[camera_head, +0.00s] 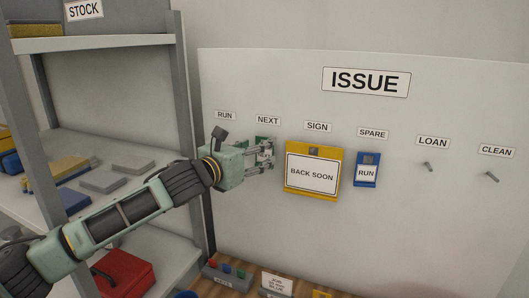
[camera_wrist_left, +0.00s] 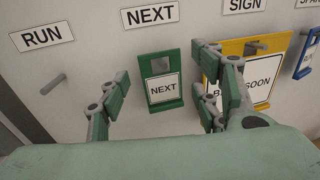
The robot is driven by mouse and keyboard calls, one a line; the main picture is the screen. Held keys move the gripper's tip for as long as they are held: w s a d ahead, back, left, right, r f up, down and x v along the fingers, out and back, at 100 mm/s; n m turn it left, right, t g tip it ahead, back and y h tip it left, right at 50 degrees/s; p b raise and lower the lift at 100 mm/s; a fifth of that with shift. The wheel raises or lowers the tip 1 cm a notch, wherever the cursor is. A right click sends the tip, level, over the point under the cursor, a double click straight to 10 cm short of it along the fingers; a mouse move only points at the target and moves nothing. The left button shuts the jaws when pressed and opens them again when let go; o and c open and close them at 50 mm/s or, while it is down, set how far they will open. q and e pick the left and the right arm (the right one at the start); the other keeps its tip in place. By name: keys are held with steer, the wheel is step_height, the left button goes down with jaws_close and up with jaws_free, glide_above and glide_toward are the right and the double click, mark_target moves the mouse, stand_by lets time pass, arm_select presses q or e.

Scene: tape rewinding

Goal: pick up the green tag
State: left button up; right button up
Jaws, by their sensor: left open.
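The green tag (camera_wrist_left: 161,86), with a white "NEXT" label, hangs on the board under the NEXT sign. In the head view it shows only partly (camera_head: 262,143), behind my left gripper (camera_head: 268,153). My right gripper is not in view.
A yellow "BACK SOON" sign (camera_head: 313,172) hangs close to the right of the left gripper. A blue "RUN" tag (camera_head: 367,170) hangs under SPARE. The RUN peg (camera_wrist_left: 53,84) is bare, as are the LOAN (camera_head: 428,167) and CLEAN (camera_head: 492,177) pegs. A grey shelf (camera_head: 190,120) stands left.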

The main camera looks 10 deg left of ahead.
arm_select(q)
steer(key=x, duration=0.2)
steer(key=shift+w+d, duration=0.1)
steer(key=shift+w, duration=0.1)
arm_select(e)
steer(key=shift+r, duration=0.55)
arm_select(q)
steer(key=shift+c, duration=0.6)
steer(key=c, duration=0.7)
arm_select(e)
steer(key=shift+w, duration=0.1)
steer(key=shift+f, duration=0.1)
arm_select(q)
steer(key=b+v, duration=0.5)
steer(key=v, duration=1.3)
steer(key=shift+f, duration=0.15)
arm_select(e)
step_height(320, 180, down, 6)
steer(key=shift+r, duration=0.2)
